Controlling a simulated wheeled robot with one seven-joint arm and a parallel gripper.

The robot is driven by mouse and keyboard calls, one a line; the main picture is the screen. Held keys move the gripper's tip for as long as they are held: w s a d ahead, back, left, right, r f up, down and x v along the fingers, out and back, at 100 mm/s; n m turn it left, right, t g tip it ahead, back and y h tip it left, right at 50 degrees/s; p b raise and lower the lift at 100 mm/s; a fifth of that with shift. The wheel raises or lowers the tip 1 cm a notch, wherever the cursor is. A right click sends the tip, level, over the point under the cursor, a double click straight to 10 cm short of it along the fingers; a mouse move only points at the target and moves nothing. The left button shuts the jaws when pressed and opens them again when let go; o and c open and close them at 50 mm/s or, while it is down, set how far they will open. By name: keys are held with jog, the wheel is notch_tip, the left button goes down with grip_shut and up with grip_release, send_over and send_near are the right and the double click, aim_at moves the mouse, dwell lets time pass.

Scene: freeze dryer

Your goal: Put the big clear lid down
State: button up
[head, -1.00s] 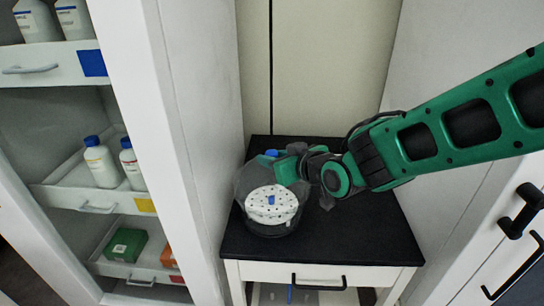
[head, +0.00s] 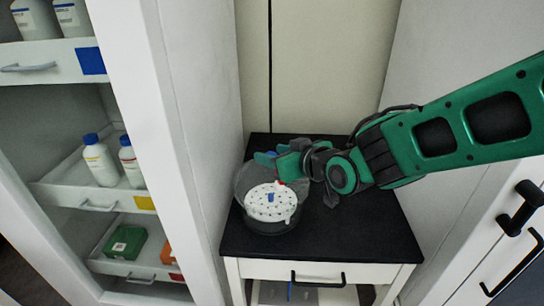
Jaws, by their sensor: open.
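The big clear lid (head: 243,190) is a see-through, smoky round shape over or around a white perforated disc (head: 267,207) on the black countertop (head: 345,225). I cannot tell exactly how the lid sits against the vessel with the disc. A small blue piece stands at the disc's middle. My gripper (head: 277,158) is at the upper right edge of the lid, with its green fingers spread apart and empty. The lid's top is partly hidden by the fingers.
A white wall panel stands close to the left of the lid. An open cabinet on the left holds bottles (head: 98,160) and a green box (head: 126,243) on pull-out shelves. The countertop is free at the front right. A black drawer handle (head: 318,280) is below.

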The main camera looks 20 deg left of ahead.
jog(key=v, duration=1)
jog(key=shift+s+d, duration=0.15)
jog(key=shift+d, duration=0.1)
jog(key=shift+r, duration=0.1)
